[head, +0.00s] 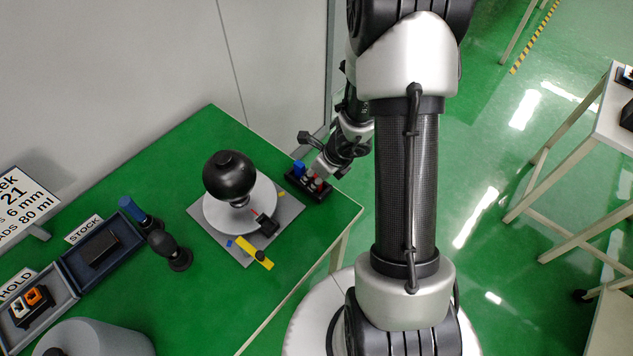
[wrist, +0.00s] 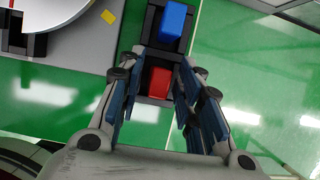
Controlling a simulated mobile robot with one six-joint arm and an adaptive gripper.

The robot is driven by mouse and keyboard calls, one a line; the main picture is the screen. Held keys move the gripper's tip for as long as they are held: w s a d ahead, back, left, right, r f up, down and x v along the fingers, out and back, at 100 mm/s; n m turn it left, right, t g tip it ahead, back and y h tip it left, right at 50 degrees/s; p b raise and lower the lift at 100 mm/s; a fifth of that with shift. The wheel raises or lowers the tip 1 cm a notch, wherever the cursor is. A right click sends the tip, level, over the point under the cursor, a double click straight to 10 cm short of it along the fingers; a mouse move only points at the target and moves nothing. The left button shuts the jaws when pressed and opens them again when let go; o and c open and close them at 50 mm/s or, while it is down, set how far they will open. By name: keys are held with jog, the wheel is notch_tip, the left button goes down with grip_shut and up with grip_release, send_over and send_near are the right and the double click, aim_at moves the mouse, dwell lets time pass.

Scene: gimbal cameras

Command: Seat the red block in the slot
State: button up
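The red block (wrist: 159,82) sits in a black rack (wrist: 152,22), seen in the wrist view between and just beyond my fingertips. In the head view, red (head: 318,182) shows at the rack under my gripper (head: 314,176). My gripper (wrist: 160,88) is open, one finger on each side of the red block; whether a pad touches it I cannot tell. A blue block (wrist: 174,20) stands in the same rack, also in the head view (head: 298,168). A small black fixture (head: 266,226) sits at the white disc's edge; I cannot make out a slot in it.
A white disc (head: 222,218) with a black ball (head: 230,176) stands on a grey plate (head: 283,222), left of the rack. A yellow piece (head: 256,252) lies at its front. A dark handled tool (head: 168,246) and trays (head: 76,276) are further left. The table edge is close right of the rack.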

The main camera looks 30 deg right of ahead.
grip_shut()
jog(key=shift+r, duration=0.1)
dwell(0.3)
